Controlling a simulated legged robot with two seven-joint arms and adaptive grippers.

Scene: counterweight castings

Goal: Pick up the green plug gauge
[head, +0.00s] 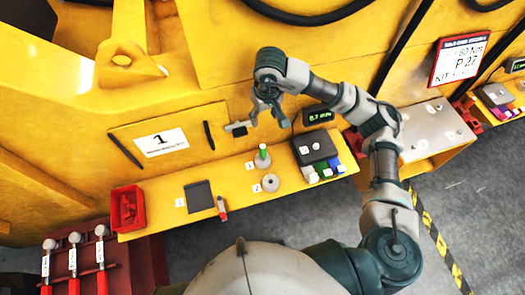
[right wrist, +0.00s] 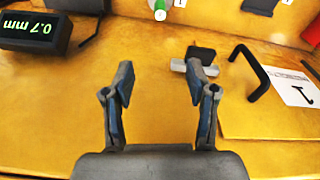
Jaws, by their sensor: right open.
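The green plug gauge (head: 262,155) stands upright on the yellow ledge in the head view, its green part uppermost above a grey round base. In the right wrist view only part of the plug gauge (right wrist: 160,11) shows, cut by the top edge between the finger directions. My right gripper (head: 268,116) is open and empty, apart from the gauge and above it in the head picture. Its two spread fingers show in the right wrist view (right wrist: 160,82). My left gripper is not in view.
A grey ring-shaped part (head: 270,183) lies just below the gauge. A dark box (head: 315,147) with coloured blocks is to its right. A display (head: 318,115) reads 0.7 mm. A grey-and-black piece (right wrist: 200,62) sits near my right finger. A red bin (head: 127,208) is at left.

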